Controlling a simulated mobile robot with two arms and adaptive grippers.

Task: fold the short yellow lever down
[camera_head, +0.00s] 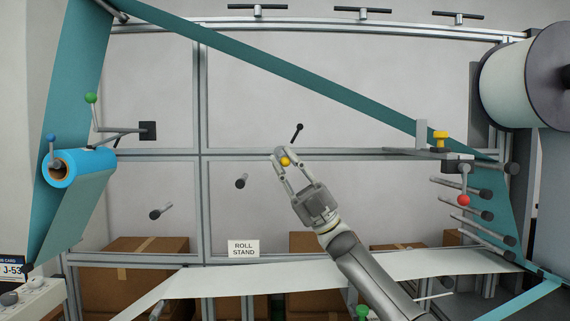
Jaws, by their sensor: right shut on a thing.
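The yellow ball knob (285,161) of the short lever shows between the fingers of my right gripper (281,154), in front of the frame's horizontal rail. The gripper is shut on this knob, with its fingers on either side of it. The lever's rod and pivot are mostly hidden by the fingers, so its angle cannot be told. My right arm reaches up from the lower right. My left gripper is not in view.
A black-tipped rod (297,132) sticks up just above the gripper. A teal web (290,72) slopes across above. A green-knobbed lever (91,98) and blue roll (75,167) are at left. A red-knobbed lever (464,199) and several rollers (462,216) are at right.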

